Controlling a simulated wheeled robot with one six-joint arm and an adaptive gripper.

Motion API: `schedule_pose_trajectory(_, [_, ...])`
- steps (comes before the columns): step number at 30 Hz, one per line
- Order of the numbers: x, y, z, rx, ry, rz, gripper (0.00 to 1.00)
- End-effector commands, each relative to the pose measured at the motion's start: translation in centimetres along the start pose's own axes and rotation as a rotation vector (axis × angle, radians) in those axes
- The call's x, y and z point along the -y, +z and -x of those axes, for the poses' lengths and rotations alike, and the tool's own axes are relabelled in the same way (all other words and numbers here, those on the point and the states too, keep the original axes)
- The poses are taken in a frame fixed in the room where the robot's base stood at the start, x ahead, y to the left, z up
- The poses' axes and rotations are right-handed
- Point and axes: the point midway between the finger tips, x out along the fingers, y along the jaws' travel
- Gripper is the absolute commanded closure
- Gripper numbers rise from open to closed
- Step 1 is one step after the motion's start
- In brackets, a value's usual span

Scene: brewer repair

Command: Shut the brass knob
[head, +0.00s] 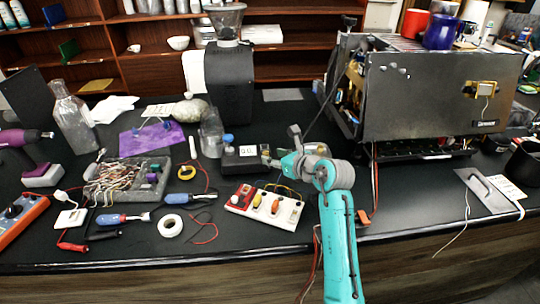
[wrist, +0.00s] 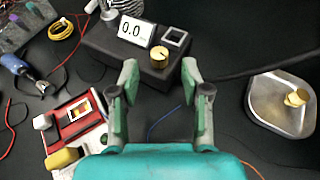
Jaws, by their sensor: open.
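A round brass knob (wrist: 159,54) sits on top of a black box (wrist: 110,48), beside a small display reading 0.0 (wrist: 131,31) and a square silver-framed part (wrist: 175,37). In the head view the box (head: 232,163) stands mid-counter, just left of my gripper (head: 280,148). In the wrist view my gripper (wrist: 159,72) is open and empty, its two fingers spread to either side of the knob's line. The knob appears just beyond the fingertips; I see no contact. My gripper partly hides the box's right end in the head view.
A metal tray (wrist: 262,112) with a brass piece (wrist: 297,97) lies right of my gripper. A switch panel (head: 262,208) sits in front of the box. A grinder (head: 230,85) stands behind and an espresso machine (head: 430,95) back right. Loose wires cross the counter.

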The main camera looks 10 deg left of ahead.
Motion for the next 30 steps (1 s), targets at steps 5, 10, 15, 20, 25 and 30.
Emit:
schedule_pose_trajectory(5, [0.1, 0.0, 3.8, 0.002, -0.002, -0.001, 0.53])
schedule_pose_trajectory(10, [0.1, 0.0, 6.6, 0.002, -0.002, 0.0, 0.53])
schedule_pose_trajectory(15, [0.0, 0.0, 8.1, 0.0, 0.0, -0.001, 0.53])
schedule_pose_trajectory(20, [0.0, 0.0, 8.5, 0.0, 0.0, -0.001, 0.53])
schedule_pose_trajectory(25, [0.0, 0.0, 8.5, 0.0, 0.001, -0.001, 0.53])
schedule_pose_trajectory(30, [0.7, -0.4, 9.2, 0.0, -0.008, -0.006, 0.53])
